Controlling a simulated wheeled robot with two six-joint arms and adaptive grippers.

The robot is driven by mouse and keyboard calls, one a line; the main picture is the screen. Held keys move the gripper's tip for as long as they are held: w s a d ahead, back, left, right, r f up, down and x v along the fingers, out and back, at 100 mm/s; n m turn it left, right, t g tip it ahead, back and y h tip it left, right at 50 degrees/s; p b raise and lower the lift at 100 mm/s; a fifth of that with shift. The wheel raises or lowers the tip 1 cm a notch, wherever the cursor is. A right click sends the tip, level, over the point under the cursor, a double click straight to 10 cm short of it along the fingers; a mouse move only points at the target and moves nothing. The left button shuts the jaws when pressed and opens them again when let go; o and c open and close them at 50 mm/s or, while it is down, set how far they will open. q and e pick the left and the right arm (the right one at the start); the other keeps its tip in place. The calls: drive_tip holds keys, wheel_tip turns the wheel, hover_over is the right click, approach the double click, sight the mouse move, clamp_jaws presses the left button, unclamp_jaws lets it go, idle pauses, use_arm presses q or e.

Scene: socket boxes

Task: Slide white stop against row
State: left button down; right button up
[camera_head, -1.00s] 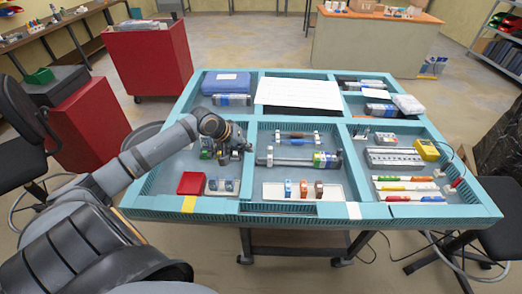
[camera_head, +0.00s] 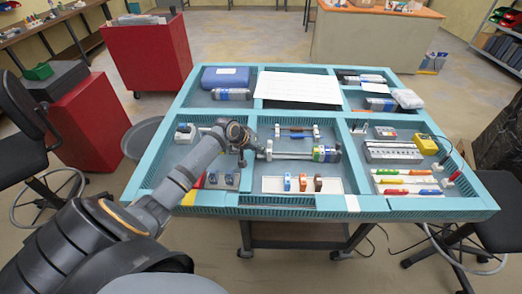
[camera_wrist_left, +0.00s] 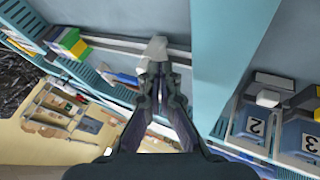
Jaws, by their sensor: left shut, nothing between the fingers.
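A metal rail (camera_head: 295,156) lies in the middle compartment. A small white stop (camera_head: 268,149) sits near its left end, and a row of green, blue and yellow pieces (camera_head: 325,154) sits at its right end. A bare stretch of rail lies between them. My left gripper (camera_head: 248,152) is just left of the white stop. In the left wrist view its fingers (camera_wrist_left: 158,75) are shut and empty, with their tips close to the white stop (camera_wrist_left: 157,48); contact cannot be told. Green and yellow pieces (camera_wrist_left: 70,42) show farther left there. My right gripper is not in view.
A teal divider (camera_wrist_left: 220,65) stands beside the gripper. Numbered blue boxes (camera_wrist_left: 255,125) lie past it. A second rail (camera_head: 297,132) lies behind, and a white tray with coloured blocks (camera_head: 335,186) lies in front. My left arm covers part of the left compartment.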

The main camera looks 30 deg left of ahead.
use_arm(q)
drive_tip(key=shift+d, duration=0.1)
drive_tip(key=shift+w+d, duration=0.15)
drive_tip(key=shift+d, duration=0.15)
drive_tip(key=w+d, duration=0.2)
drive_tip(key=d, duration=0.2)
drive_tip(key=w+d, duration=0.3)
drive_tip(key=d, duration=0.1)
drive_tip(key=w+d+p, duration=0.1)
drive_tip(key=w+d, duration=0.2)
drive_tip(key=d, duration=0.2)
drive_tip(key=shift+w+d, duration=0.3)
drive_tip(key=shift+d, duration=0.15)
